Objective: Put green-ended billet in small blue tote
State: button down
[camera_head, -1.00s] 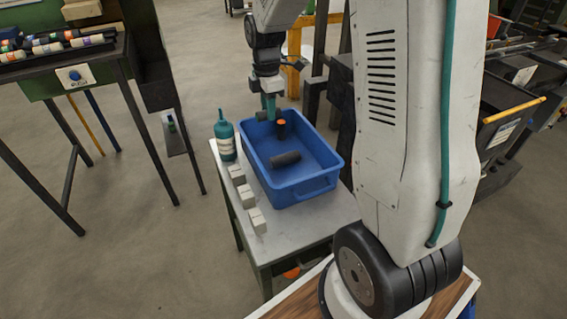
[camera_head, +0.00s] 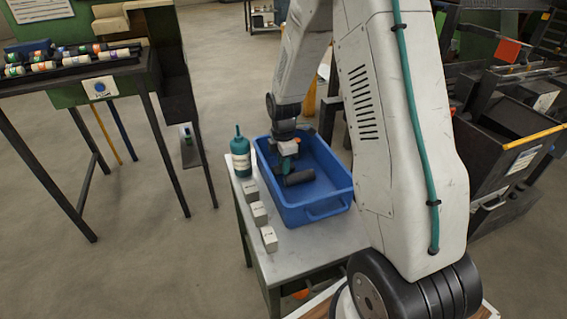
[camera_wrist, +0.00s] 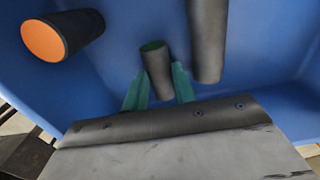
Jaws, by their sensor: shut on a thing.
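The small blue tote (camera_head: 325,206) stands on a small grey table. My gripper (camera_head: 285,162) is down inside the tote. In the wrist view my gripper's teal fingers (camera_wrist: 160,88) are shut on a short dark billet (camera_wrist: 157,72) with a green end. An orange-ended dark billet (camera_wrist: 75,35) is in the tote at the upper left of the wrist view. Another dark billet (camera_wrist: 207,38) lies to the right of the held one, its end colour hidden; a dark billet (camera_head: 299,178) also shows in the head view. Whether the held billet touches the tote floor, I cannot tell.
A teal bottle (camera_head: 241,155) and several small white blocks (camera_head: 260,213) stand on the grey table (camera_head: 300,249) left of the tote.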

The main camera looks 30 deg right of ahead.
jog(key=c, duration=1.1)
grip_release()
jog(key=shift+c, duration=0.2)
notch_tip(320, 180, up, 12)
jog(key=s+a+r+m, duration=0.6)
jog(key=s+r+m, duration=0.1)
jog(key=s+r, duration=0.5)
jog(key=s+a+r+m, duration=0.1)
jog(key=s+m, duration=0.3)
jog(key=s, duration=0.5)
jog(key=s+a+r+m+t, duration=0.1)
jog(key=s+a+m, duration=0.3)
jog(key=s, duration=0.5)
jog(key=shift+s+r+m, duration=0.4)
jog(key=shift+r, duration=0.15)
